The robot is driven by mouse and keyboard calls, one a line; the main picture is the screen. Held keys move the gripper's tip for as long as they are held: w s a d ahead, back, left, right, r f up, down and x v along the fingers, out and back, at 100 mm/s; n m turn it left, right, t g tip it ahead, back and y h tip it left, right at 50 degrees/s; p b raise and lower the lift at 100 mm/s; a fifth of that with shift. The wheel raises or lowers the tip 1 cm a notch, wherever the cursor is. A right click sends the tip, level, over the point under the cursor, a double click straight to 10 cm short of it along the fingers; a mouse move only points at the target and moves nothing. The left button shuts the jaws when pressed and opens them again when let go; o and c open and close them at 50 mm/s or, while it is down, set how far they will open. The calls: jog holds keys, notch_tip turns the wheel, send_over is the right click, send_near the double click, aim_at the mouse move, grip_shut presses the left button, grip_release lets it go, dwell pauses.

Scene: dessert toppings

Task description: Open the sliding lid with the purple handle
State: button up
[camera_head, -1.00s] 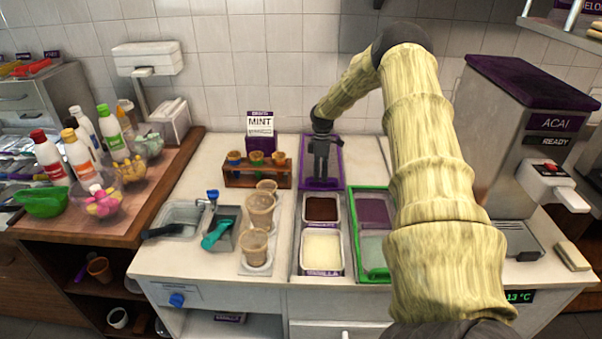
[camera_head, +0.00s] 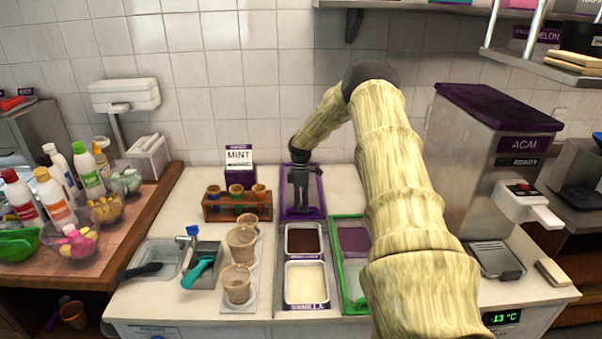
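The purple-framed lid (camera_head: 314,212) lies at the back of the counter's sunken freezer section, behind the tubs. My gripper (camera_head: 301,207) points down over this lid and hides its middle, including any handle there. I cannot tell whether it touches the lid or whether its fingers are open or shut. In front of the lid, the brown chocolate tub (camera_head: 303,239) and the cream vanilla tub (camera_head: 305,283) are uncovered. To their right, a green-framed lid (camera_head: 337,262) lies over a purple tub and a greenish tub, partly hidden by my arm.
A wooden cone rack (camera_head: 237,206) and a mint box (camera_head: 239,168) stand left of the lid. Cups (camera_head: 241,243), a scoop (camera_head: 197,272) and a small sink (camera_head: 157,256) are further left. The acai machine (camera_head: 480,160) stands right of my arm.

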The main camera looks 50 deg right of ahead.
notch_tip(320, 180, up, 12)
jog(key=w+d, duration=0.1)
jog(key=d, duration=0.1)
jog(key=shift+w+f, duration=0.2)
jog(key=shift+w, duration=0.1)
dwell(0.6)
